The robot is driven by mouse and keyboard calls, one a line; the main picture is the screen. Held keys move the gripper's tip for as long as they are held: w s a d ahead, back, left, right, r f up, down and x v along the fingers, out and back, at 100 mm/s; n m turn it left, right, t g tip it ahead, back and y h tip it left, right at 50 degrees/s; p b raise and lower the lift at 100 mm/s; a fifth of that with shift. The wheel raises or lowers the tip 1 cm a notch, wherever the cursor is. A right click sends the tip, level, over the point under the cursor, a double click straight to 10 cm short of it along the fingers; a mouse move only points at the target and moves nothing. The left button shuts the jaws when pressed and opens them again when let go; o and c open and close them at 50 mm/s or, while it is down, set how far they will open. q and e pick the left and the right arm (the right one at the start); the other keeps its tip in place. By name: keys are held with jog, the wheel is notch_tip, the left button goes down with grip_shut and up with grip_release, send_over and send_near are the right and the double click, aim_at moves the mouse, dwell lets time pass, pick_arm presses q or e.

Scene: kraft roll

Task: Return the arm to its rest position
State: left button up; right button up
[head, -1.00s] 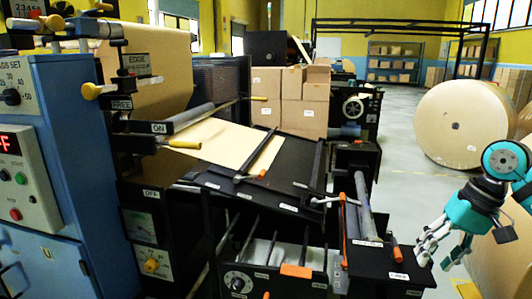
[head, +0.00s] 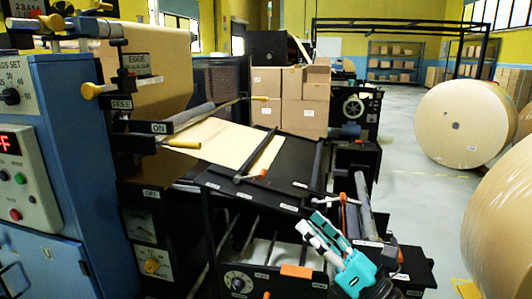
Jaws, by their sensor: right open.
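My right gripper (head: 314,226), teal with pale fingers, reaches in from the bottom edge of the head view. It points up and to the left, in front of the black machine (head: 260,207) with the kraft sheet (head: 212,142). The gripper is open and I see nothing held in it. It overlaps the front right part of the machine's frame in the picture, and I cannot tell how far it is from it. My left gripper is not in view.
A blue control cabinet (head: 62,150) stands at the left. Orange-tipped levers and a roller (head: 364,205) are close to my right gripper. Large kraft rolls stand on the right (head: 465,125), with cartons (head: 292,98) behind the machine. Floor is clear between machine and rolls.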

jog(key=s+d+f+m+g+h, duration=0.1)
jog(key=s+d+f+m+h, duration=0.1)
jog(key=d+f+m+h, duration=0.5)
jog(key=s+d+f+m+h, duration=0.15)
jog(key=f+m+h, duration=0.5)
jog(key=m, duration=0.65)
jog(key=s+d+f+m+g+h, duration=0.15)
jog(key=d+f+m+h, duration=0.25)
jog(key=f+m, duration=0.6)
jog(key=s+f+m+g, duration=0.4)
jog(key=s+f+g, duration=0.15)
jog(key=s, duration=0.55)
jog(key=s+f+m+g, duration=0.4)
jog(key=s+f, duration=0.3)
jog(key=s, duration=0.5)
notch_tip(320, 180, down, 24)
jog(key=g, duration=0.2)
jog(key=s+d+f+p, duration=0.1)
jog(key=s+d+f, duration=0.1)
jog(key=s+f, duration=1.5)
jog(key=shift+g, duration=0.4)
